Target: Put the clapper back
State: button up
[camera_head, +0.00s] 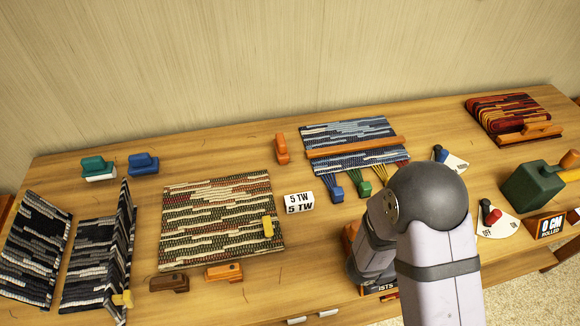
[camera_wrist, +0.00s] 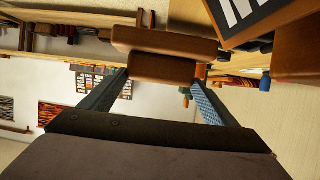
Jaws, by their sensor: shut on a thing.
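My gripper (camera_wrist: 162,80) shows in the wrist view, its two fingers shut on a brown wooden block (camera_wrist: 165,42) made of two stacked pieces. It looks like the clapper, but I cannot tell for sure. The block's ends reach past both fingers. In the head view my arm hides the gripper and most of what lies around it, near the front edge of the table to the right of the middle.
The wooden table (camera_head: 230,155) carries a cream and green woven mat (camera_head: 220,215), a blue woven piece (camera_head: 345,135) with an orange bar, and dark folded weavings (camera_head: 32,250). A green box (camera_head: 532,187) and a lever dial (camera_head: 492,221) stand at right.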

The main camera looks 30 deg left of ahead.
jog(key=w+a+r+n+t+y+p, duration=0.5)
jog(key=a+r, duration=0.3)
jog(key=a, duration=0.4)
jog(key=a+n+y+b, duration=0.2)
jog(key=a, duration=0.7)
jog(key=a+f+n+y+b, duration=0.1)
jog(key=a+n+y+b, duration=0.1)
jog(key=a, duration=0.7)
jog(key=s+a+f+n+y+b, duration=0.1)
jog(key=a+n+y+b, duration=0.1)
jog(key=a, duration=0.7)
jog(key=shift+s+a+f+g+y+b, duration=0.1)
jog(key=shift+a+f+g+y+b, duration=0.25)
jog(key=shift+b, duration=0.45)
jog(key=s+a+r+n+g+y+b, duration=0.2)
jog(key=s+a+n+y+b, duration=0.15)
jog(key=s+a, duration=0.75)
jog(key=s+a+r+n+g+y+b, duration=0.2)
jog(key=s+a+r+n+y+b, duration=0.3)
jog(key=a, duration=0.9)
jog(key=shift+m+h, duration=0.3)
jog(key=shift+m, duration=0.15)
jog(key=shift+s+f, duration=0.2)
jog(key=shift+f, duration=1.9)
jog(key=shift+s+f, duration=0.2)
jog(key=shift+f, duration=1.85)
jog(key=shift+s+f, duration=0.2)
jog(key=shift+f, duration=1.9)
